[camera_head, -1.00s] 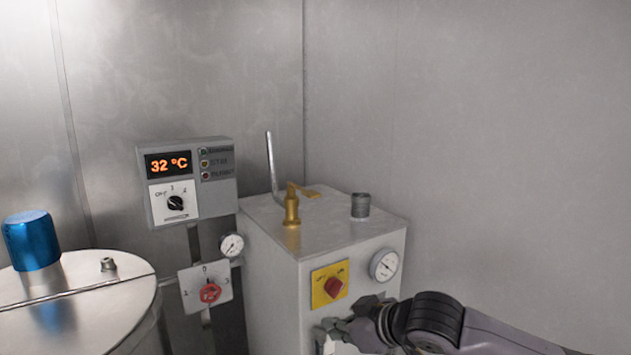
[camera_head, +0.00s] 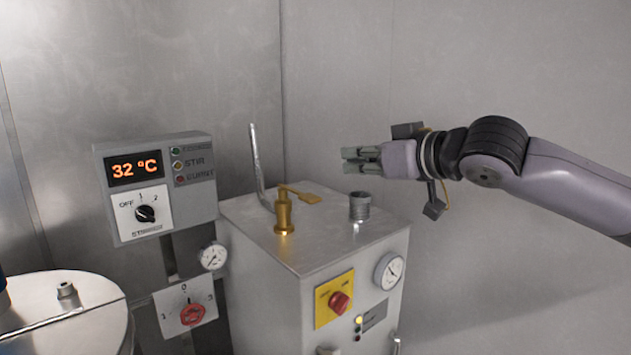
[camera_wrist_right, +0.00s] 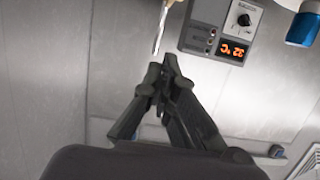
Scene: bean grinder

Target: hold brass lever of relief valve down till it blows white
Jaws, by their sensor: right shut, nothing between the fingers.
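The brass relief valve (camera_head: 284,216) stands upright on top of the grey metal box. Its brass lever (camera_head: 304,194) sticks out from the valve's top toward the right. No white blow-off shows at it. My right gripper (camera_head: 346,160) is shut and empty, in the air above the box's right side. It is up and to the right of the lever, apart from it, fingers pointing left. In the right wrist view its fingers (camera_wrist_right: 160,75) show together, with a bit of brass at the top edge. My left gripper is not in view.
A bent metal pipe (camera_head: 257,165) rises behind the valve. A threaded stub (camera_head: 359,206) stands on the box top. A red knob on a yellow plate (camera_head: 333,297) and a gauge (camera_head: 389,271) are on the box front. A control panel (camera_head: 160,185) reads 32 °C.

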